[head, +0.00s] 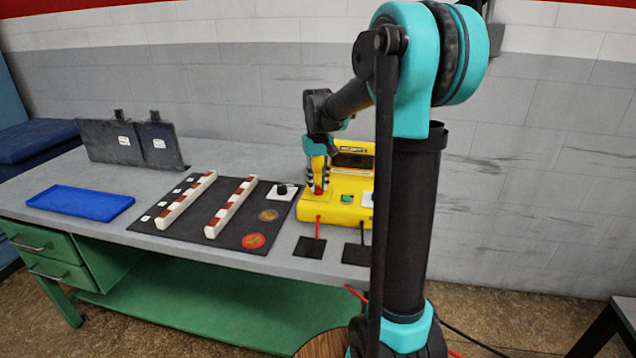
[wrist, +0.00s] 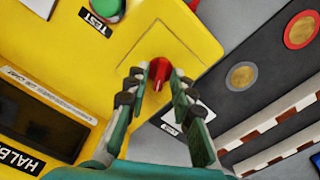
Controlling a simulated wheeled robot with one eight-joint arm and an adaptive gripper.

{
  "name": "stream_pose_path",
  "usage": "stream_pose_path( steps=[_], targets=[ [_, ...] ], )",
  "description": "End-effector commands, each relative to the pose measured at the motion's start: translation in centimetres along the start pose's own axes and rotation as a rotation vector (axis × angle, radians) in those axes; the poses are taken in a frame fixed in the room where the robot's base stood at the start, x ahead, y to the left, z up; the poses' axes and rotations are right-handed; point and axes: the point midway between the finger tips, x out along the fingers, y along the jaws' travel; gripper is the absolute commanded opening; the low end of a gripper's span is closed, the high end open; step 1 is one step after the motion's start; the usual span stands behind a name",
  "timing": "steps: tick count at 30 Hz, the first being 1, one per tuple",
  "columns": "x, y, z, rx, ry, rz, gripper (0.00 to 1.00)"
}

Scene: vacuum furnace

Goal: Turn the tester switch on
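The yellow tester (head: 338,211) stands at the right end of the workbench, with a dark display window (wrist: 38,125) on it. Its red rotary switch (wrist: 160,73) has a pale pointer line and sits on a square yellow plate; it also shows in the head view (head: 318,190). My gripper (wrist: 161,78) points down at the switch, one fingertip on each side of it. The fingers stand apart, with the knob between their tips. The left fingertip looks very close to the knob; I cannot tell whether it touches.
A green button (head: 347,198) labelled TEST is beside the switch. Red and black leads run from the tester's front to dark pads (head: 309,248). A black mat (head: 190,224) with two striped bars lies left, then a blue tray (head: 80,203). Dark plates (head: 130,142) stand behind.

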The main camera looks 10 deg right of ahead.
Motion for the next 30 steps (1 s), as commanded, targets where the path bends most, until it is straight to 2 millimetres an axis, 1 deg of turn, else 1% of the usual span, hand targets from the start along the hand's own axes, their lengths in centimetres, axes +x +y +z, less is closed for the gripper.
stream_pose_path(
  steps=[1, 4, 5, 14, 20, 26, 30],
  targets=[
    [-0.01, 0.00, 0.00, 0.000, 0.000, 0.000, 0.14],
    [-0.01, 0.00, 0.01, 0.000, 0.000, 0.000, 0.02],
    [-0.01, 0.00, 0.01, 0.000, 0.000, 0.000, 0.00],
    [-0.02, 0.00, 0.01, 0.006, 0.000, 0.000, 0.00],
    [-0.03, 0.00, 0.01, 0.058, 0.000, 0.000, 0.00],
    [-0.03, 0.00, 0.01, 0.183, 0.000, 0.000, 0.00],
    [-0.03, 0.00, 0.00, 0.307, 0.000, 0.000, 0.00]
  ],
)
